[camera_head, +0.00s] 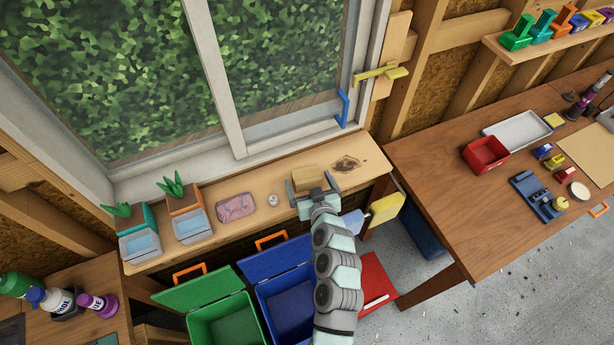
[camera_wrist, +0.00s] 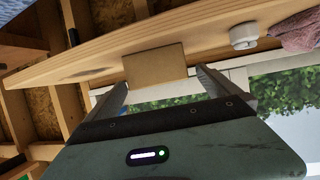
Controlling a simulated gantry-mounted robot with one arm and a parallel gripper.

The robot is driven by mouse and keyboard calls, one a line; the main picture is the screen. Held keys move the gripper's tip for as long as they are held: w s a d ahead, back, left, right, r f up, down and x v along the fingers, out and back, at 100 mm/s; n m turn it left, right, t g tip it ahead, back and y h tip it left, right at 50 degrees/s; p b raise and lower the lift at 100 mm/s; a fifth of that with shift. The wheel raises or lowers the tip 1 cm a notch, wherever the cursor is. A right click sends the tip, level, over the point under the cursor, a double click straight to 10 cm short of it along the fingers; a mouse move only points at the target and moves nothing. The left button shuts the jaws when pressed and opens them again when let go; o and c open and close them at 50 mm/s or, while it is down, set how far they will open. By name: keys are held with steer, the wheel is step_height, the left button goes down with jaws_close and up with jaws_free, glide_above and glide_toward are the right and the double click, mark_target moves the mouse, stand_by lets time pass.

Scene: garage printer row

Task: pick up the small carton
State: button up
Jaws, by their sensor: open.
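The small carton (camera_head: 308,177) is a plain brown box on the wooden window shelf (camera_head: 245,225), in front of the window. It also shows in the wrist view (camera_wrist: 155,66), ahead of my gripper and between the lines of its two fingers. My gripper (camera_head: 313,190) is open, with its fingers spread at the near side of the carton. In the wrist view my gripper (camera_wrist: 160,88) has nothing between its fingers nearest the palm. I cannot tell whether the fingertips reach past the carton's near face or touch it.
On the shelf left of the carton are a small white round item (camera_head: 272,199), a pink cloth bundle (camera_head: 236,208) and potted plants (camera_head: 183,195). Green (camera_head: 222,320) and blue (camera_head: 290,305) bins stand below. The shelf is clear right of the carton.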

mark_target(309, 181)
steer(key=shift+x, duration=1)
steer(key=shift+w+f+p, duration=0.25)
steer(key=shift+w+p, duration=0.05)
steer(key=shift+w, duration=0.25)
steer(key=shift+c, duration=0.6)
steer(key=c, duration=1.2)
steer(key=shift+c, duration=0.2)
